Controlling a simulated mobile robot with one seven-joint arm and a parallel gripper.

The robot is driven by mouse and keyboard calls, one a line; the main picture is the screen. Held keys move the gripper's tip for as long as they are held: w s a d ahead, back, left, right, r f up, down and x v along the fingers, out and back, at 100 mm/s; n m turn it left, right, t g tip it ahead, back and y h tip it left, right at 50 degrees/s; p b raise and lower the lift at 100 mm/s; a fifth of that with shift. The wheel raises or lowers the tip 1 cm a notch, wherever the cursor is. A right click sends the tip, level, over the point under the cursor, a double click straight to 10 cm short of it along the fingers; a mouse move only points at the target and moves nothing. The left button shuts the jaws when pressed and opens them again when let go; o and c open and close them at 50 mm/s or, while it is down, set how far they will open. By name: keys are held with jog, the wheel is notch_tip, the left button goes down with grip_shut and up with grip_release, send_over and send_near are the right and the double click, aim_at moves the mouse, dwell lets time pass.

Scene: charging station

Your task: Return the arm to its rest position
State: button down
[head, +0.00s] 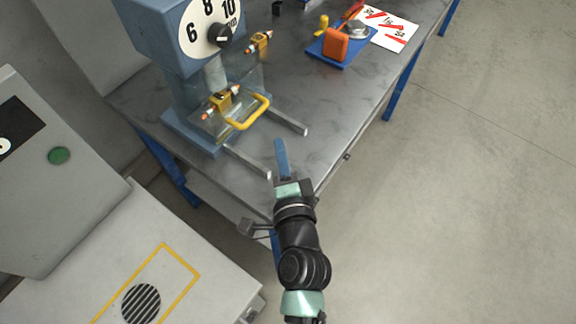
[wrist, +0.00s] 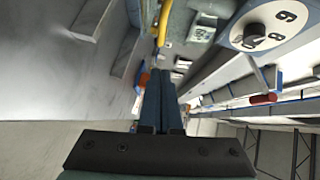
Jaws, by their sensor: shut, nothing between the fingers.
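My gripper (head: 281,160) is at the near edge of the grey workbench (head: 345,125) in the head view, with my black arm reaching up from the bottom. Its blue fingers lie together with nothing between them. In the wrist view the closed fingers (wrist: 160,95) point away from the camera toward the blue machine. The blue machine (head: 178,40) with a numbered dial (head: 208,28) stands on the bench, left of and beyond my gripper. Its yellow handle (head: 248,113) sits low on a clear guard, apart from my fingers.
Two metal rails (head: 247,161) extend from the machine near my gripper. A blue tray (head: 341,50) with an orange block and a paper sheet (head: 388,30) lie at the back. A grey cabinet (head: 60,190) stands at left. The floor (head: 470,190) at right is clear.

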jog(key=shift+v, duration=1.9)
jog(key=shift+d+r, duration=0.1)
jog(key=shift+d, duration=0.05)
jog(key=w+r+n+t+p, duration=0.1)
jog(key=w+r+n+t, duration=0.15)
jog(key=r, duration=0.85)
jog(key=w+a+r+n+t+p, duration=0.15)
jog(key=r+n, duration=0.25)
jog(key=r, duration=0.7)
jog(key=w+r+n+t+p, duration=0.1)
jog(key=w+r+n+p, duration=0.15)
jog(key=r, duration=0.85)
jog(key=s+d+r+n+t+h+p, duration=0.1)
jog(key=s+r, duration=0.5)
jog(key=r, duration=0.8)
jog(key=s+r+n+t+h+p, duration=0.1)
jog(key=s+r+n+t, duration=0.3)
jog(key=r, duration=1)
jog(key=shift+s+d+r+t+h+p, duration=0.15)
jog(key=shift+s+d+t+h+p, duration=0.2)
jog(key=shift+s+t+p, duration=0.45)
jog(key=shift+s, duration=0.15)
